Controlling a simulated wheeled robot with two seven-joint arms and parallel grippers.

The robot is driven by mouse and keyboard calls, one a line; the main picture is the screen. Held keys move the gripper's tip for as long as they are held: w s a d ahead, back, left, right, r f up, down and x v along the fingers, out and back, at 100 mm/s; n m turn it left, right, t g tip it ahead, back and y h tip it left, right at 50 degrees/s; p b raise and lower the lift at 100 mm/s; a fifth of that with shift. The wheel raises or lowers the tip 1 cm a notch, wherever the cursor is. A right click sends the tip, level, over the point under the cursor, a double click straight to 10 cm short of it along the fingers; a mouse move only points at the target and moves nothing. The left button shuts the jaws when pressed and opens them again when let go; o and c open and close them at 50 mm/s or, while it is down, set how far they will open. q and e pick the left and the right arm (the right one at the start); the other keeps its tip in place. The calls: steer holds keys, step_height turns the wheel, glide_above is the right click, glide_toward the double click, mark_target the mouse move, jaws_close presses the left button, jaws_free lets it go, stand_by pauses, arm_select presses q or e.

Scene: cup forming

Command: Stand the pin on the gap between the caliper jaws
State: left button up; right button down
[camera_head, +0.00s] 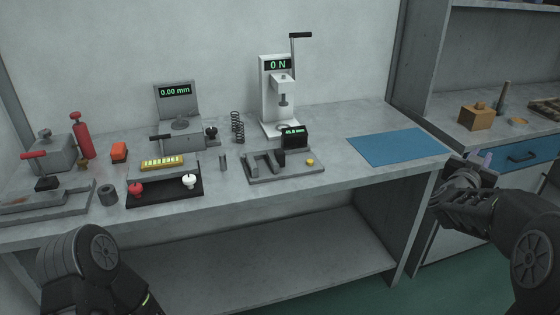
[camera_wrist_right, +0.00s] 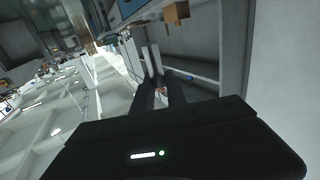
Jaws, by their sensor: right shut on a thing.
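The caliper (camera_head: 302,171) lies on the bench with its dark upright jaws (camera_head: 265,161) a gap apart and a lit display (camera_head: 294,137) behind them. My right gripper (camera_head: 483,160) is at the right, beyond the bench's right end and well away from the caliper. In the right wrist view its dark fingers (camera_wrist_right: 156,92) are shut on a slim light-grey piece (camera_wrist_right: 151,60); I cannot tell surely that it is the pin. A small grey cylinder (camera_head: 222,162) stands left of the caliper. My left arm shows at lower left; its gripper is out of view.
A white press (camera_head: 278,95) stands behind the caliper, with a black spring (camera_head: 238,126) to its left. A black tray (camera_head: 165,190) with red and white knobs lies farther left. A blue mat (camera_head: 398,146) lies bare on the right. A shelf unit (camera_head: 500,128) stands beyond my right gripper.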

stand_by(0.4)
steer(key=s+a+f+n+t+y, duration=0.1)
steer(key=s+a+f+y, duration=0.1)
steer(key=a, duration=0.8)
steer(key=s+a+f+n+t+y, duration=0.1)
steer(key=s+a+f+n+y, duration=0.1)
steer(key=a, duration=0.8)
steer(key=s+a+f+n+t+y, duration=0.2)
steer(key=s+a+f+y, duration=0.1)
steer(key=a, duration=0.7)
steer(key=shift+a+f, duration=0.15)
steer(key=shift+f, duration=0.45)
